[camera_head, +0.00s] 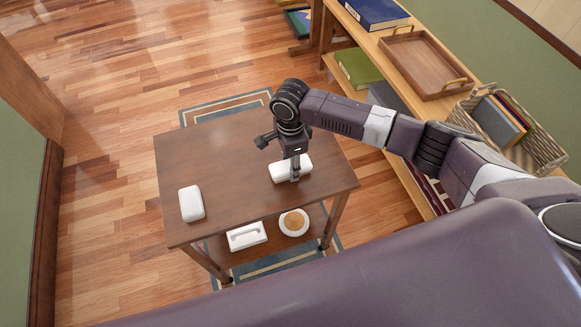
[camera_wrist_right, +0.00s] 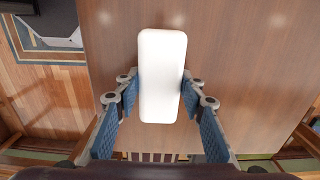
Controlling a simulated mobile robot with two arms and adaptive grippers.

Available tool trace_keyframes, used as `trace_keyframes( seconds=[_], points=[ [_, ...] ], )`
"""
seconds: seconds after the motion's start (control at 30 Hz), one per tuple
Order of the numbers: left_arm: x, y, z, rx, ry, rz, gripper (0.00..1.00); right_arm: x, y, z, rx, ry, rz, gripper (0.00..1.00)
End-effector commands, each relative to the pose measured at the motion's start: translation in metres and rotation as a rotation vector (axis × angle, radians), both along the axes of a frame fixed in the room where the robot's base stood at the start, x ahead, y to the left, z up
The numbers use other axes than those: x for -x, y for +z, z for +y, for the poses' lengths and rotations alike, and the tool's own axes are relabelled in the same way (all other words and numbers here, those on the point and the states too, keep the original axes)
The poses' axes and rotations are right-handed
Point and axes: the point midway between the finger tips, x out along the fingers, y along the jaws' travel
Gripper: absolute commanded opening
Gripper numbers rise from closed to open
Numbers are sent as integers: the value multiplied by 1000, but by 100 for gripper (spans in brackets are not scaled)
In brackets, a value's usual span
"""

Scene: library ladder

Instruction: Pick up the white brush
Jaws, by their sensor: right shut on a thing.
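A white rounded block (camera_head: 279,172), which I take to be the white brush, is at the right part of the brown table cart (camera_head: 225,150); no bristles show. My right gripper (camera_head: 295,174) points down over it. In the right wrist view the white block (camera_wrist_right: 162,60) lies lengthwise between the blue-padded fingers of the right gripper (camera_wrist_right: 160,88), which are shut on its sides. I cannot tell whether it touches the tabletop. A similar white block (camera_head: 192,203) lies at the cart's left edge. My left gripper is not in view.
The cart's lower shelf holds a white item with a handle (camera_head: 246,236) and a round white item with a tan centre (camera_head: 293,222). A wooden shelf at right holds a tray (camera_head: 425,65), a basket (camera_head: 540,140) and books. The tabletop's middle is clear.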

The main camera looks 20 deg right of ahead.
Motion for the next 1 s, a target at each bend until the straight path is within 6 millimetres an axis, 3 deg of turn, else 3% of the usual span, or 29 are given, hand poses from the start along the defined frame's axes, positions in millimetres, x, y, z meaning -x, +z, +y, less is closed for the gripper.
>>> trace_keyframes(
  seconds=[0.27, 0.47, 0.67, 1.0],
  points=[
    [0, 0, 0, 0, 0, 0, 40, 0, 2, 0, -1, 0, -1, 7],
    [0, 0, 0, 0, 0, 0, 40, -1, 17, 1, -2, 0, -2, 7],
    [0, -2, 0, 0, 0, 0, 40, -1, 58, 0, -3, 1, -5, 7],
    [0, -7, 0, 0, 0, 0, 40, -2, 154, 1, -3, 2, -6, 7]
  ],
)
